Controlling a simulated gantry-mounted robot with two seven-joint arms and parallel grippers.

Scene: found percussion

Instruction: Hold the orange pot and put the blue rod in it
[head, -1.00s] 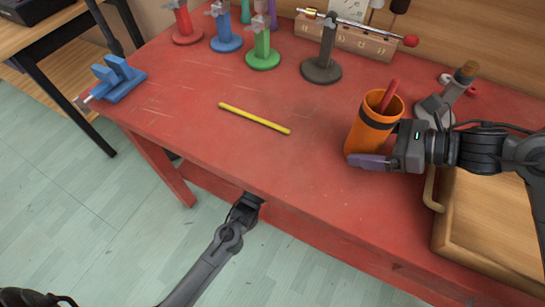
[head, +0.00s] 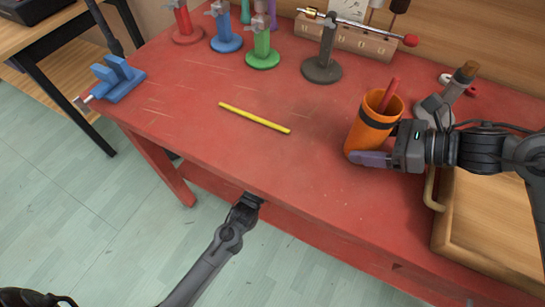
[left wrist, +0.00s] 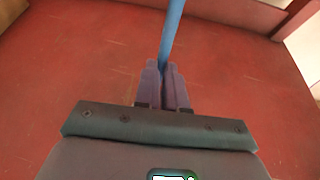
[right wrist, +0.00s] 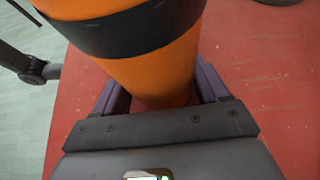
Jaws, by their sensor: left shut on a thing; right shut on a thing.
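The orange pot (head: 369,131) with a dark band is at the right of the red table, a red rod (head: 389,95) sticking out of its mouth. My right gripper (head: 374,152) is shut on the pot low down; the right wrist view shows a finger on each side of the pot (right wrist: 155,75). The blue rod (left wrist: 171,30) shows only in the left wrist view, held between the closed fingers of my left gripper (left wrist: 166,70). In the head view my left gripper (head: 245,202) is at the table's front edge; its fingers and the blue rod are hidden there.
A yellow rod (head: 254,118) lies mid-table. Several coloured stands, including a green one (head: 263,55) and a dark one (head: 322,68), line the back. A blue holder (head: 118,82) is at the left; a wooden tray (head: 490,225) is at the right front. The table's front middle is clear.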

